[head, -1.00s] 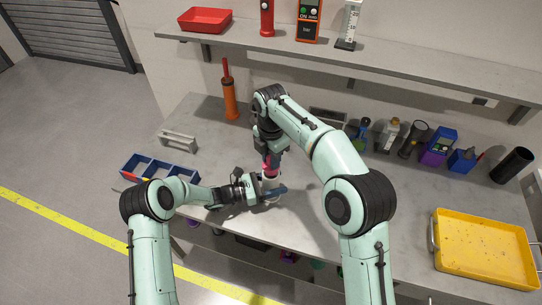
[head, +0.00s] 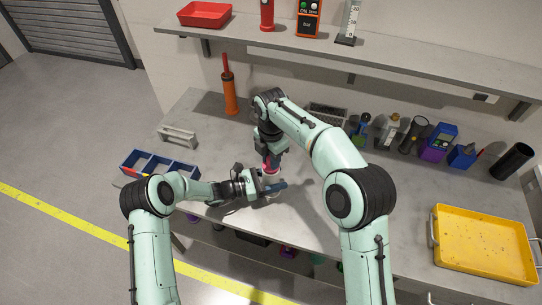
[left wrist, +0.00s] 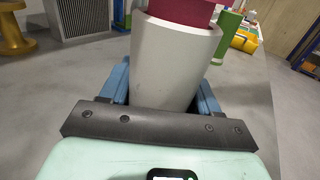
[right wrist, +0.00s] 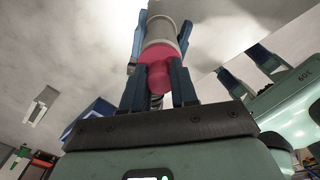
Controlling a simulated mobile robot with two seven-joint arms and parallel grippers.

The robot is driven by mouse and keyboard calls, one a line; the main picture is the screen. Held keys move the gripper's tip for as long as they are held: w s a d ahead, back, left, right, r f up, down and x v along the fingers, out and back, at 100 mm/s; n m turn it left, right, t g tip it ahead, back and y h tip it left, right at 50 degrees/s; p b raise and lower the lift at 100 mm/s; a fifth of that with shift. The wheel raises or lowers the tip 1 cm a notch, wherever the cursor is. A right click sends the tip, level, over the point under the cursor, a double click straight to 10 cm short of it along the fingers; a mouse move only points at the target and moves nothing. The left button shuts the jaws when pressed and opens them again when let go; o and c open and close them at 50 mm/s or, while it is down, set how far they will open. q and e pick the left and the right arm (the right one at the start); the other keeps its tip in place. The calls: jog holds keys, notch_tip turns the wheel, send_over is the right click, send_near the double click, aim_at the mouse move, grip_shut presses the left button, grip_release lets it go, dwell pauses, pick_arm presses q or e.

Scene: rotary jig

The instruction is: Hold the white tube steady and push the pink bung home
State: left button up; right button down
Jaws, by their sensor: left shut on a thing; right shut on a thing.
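The white tube (left wrist: 172,62) stands between the blue fingers of my left gripper (head: 273,188), which is shut on it above the bench. The pink bung (right wrist: 156,66) is in the mouth of the tube; part of it shows above the rim in the left wrist view (left wrist: 184,12). My right gripper (right wrist: 158,82) is shut on the bung's narrower knob, from above. The bung's wide part meets the tube's rim in the right wrist view. How deep the bung sits inside is hidden by the tube wall.
A blue divided bin (head: 158,166) and a grey bracket (head: 178,136) lie left on the bench. An orange pump (head: 229,92) stands behind. Several bottles and tools line the back right, with a yellow tray (head: 484,268) at far right.

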jog(key=shift+f, duration=0.6)
jog(key=c, duration=0.8)
grip_release()
notch_tip(320, 180, up, 12)
jog(key=shift+f, duration=0.1)
pick_arm(q)
jog(key=o, duration=1.2)
jog(key=shift+o, duration=0.2)
